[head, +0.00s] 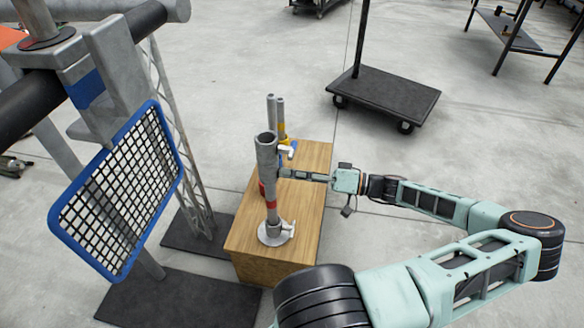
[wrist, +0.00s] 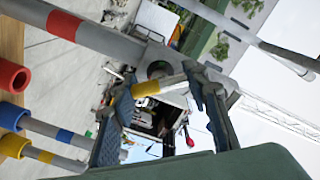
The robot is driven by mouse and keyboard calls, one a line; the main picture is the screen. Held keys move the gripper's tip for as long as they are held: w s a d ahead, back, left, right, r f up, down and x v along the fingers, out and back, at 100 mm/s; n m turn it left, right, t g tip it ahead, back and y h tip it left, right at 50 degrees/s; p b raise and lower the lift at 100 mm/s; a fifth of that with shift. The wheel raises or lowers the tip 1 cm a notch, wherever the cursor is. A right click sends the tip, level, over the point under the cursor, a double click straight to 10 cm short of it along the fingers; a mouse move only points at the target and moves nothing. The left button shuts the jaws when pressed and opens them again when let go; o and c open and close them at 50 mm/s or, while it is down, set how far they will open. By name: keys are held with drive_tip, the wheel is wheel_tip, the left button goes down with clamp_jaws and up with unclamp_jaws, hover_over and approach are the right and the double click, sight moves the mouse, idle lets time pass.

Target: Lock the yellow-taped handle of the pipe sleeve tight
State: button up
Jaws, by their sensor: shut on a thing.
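The grey pipe sleeve (head: 267,150) stands upright on a pipe with a red band (head: 271,207) above a round base (head: 275,233). In the wrist view the sleeve (wrist: 158,62) is at the top middle. Its yellow-taped handle (wrist: 147,89) lies crosswise between my two fingers. My gripper (head: 287,174) reaches in from the right beside the sleeve, and in the wrist view my gripper (wrist: 162,80) is shut on the handle. In the head view the handle is hidden at the gripper, so how tight it sits cannot be told.
A wooden box (head: 247,268) carries the pipes, with more pipes (head: 271,108) just behind. A blue-framed mesh panel (head: 120,190) and a truss (head: 181,140) stand to the left. A black cart (head: 385,97) is behind to the right. Floor on the right is mostly clear.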

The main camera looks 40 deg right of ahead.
drive_tip(key=m+p, duration=0.3)
drive_tip(key=m, duration=0.3)
drive_tip(key=shift+r, duration=0.15)
drive_tip(key=m+p, duration=0.2)
drive_tip(key=m, duration=0.5)
drive_tip(key=shift+m+p, duration=0.4)
drive_tip(key=m, duration=0.9)
drive_tip(key=shift+m+p, duration=0.35)
drive_tip(key=shift+m, duration=0.05)
drive_tip(key=o, duration=1.2)
